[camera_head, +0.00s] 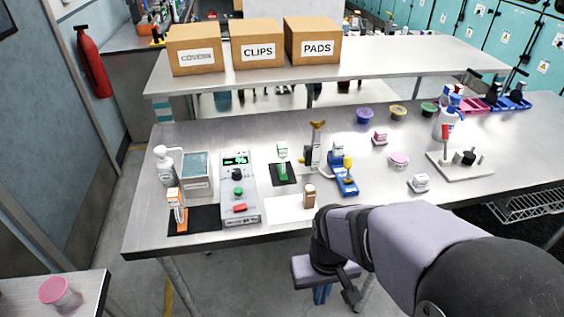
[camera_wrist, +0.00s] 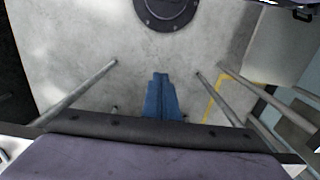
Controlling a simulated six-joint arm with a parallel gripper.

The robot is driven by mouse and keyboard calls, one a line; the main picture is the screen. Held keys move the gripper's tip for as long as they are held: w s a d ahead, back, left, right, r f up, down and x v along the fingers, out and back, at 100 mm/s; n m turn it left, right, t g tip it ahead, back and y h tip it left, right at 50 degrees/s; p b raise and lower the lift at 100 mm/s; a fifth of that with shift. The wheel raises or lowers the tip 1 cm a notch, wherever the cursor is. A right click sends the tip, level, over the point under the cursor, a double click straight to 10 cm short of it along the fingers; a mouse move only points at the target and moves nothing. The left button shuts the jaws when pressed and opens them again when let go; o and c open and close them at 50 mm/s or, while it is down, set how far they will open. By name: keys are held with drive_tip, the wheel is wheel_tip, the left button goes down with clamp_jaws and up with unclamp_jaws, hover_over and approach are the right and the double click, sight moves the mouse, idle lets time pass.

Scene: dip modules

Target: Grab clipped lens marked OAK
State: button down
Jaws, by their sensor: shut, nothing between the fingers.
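No label reading OAK is legible. Small labelled pieces stand on the steel bench: an orange one (camera_head: 177,208) on a black mat at the left front, a green one (camera_head: 282,160) on another black mat near the middle, and a brown-and-white one (camera_head: 309,197) on a white sheet. I cannot tell which is the clipped lens. My gripper (camera_head: 321,296) hangs in front of the bench edge, below the bench top and apart from these pieces. Its blue fingers (camera_wrist: 161,78) are together and empty in the wrist view, over the floor.
A meter box (camera_head: 240,190), a pump bottle (camera_head: 164,167), a blue device (camera_head: 342,175) and a white stand (camera_head: 460,168) occupy the bench. Cardboard boxes (camera_head: 258,52) sit on the rear shelf. A pink-lidded jar (camera_head: 57,293) stands on the left side table.

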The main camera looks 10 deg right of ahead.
drive_tip(key=c, duration=1.4)
unclamp_jaws()
drive_tip(key=w+d+r+m+t+p, duration=0.1)
drive_tip(key=w+r+m+t, duration=0.3)
drive_tip(key=w, duration=0.7)
drive_tip(key=w+d+r+m+t, duration=0.1)
drive_tip(key=w+r+m+t, duration=0.35)
drive_tip(key=w, duration=0.75)
drive_tip(key=n+t+b, duration=0.6)
drive_tip(key=n+t, duration=0.1)
drive_tip(key=t, duration=0.1)
approach(282, 160)
drive_tip(key=shift+w+d+r+g+h, duration=0.15)
drive_tip(key=shift+w+d+r, duration=0.15)
drive_tip(key=shift+w+d, duration=0.25)
drive_tip(key=shift+w+d+r+g+h, duration=0.15)
drive_tip(key=shift+w+d+r, duration=0.2)
drive_tip(key=shift+w, duration=0.3)
drive_tip(key=shift+w+a+n+t+b, duration=0.55)
drive_tip(key=shift+w+n+t+b, duration=0.1)
drive_tip(key=shift+t+b, duration=0.25)
drive_tip(key=shift+a+r, duration=0.1)
